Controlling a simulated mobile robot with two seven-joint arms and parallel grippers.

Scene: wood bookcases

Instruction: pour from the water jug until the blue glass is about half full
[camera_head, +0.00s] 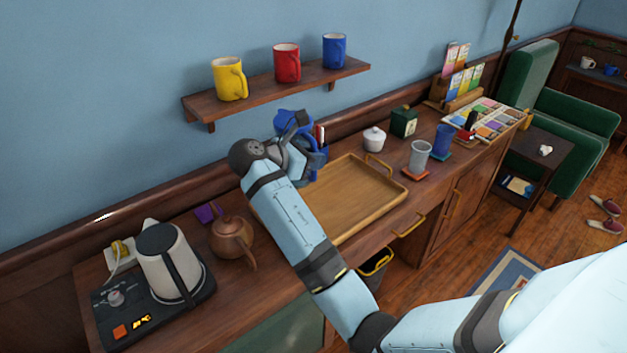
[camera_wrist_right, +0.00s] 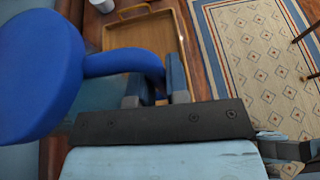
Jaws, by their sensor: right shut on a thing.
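My right gripper (camera_head: 298,134) is shut on the handle of a blue jug (camera_head: 291,121), above the back left of the counter near the wall. In the right wrist view the jug's body (camera_wrist_right: 35,75) is at the left, and its handle runs between the fingers (camera_wrist_right: 155,85). The gripper hides much of the jug in the head view. My left gripper is not in view.
An empty wooden tray (camera_head: 352,200) lies below and right of the gripper. A grey glass (camera_head: 419,156) stands just left of the blue glass. A white lidded pot (camera_head: 374,139) is behind the tray. A shelf with mugs (camera_head: 285,88) hangs above. A teapot (camera_head: 232,238) and kettle (camera_head: 170,262) stand left.

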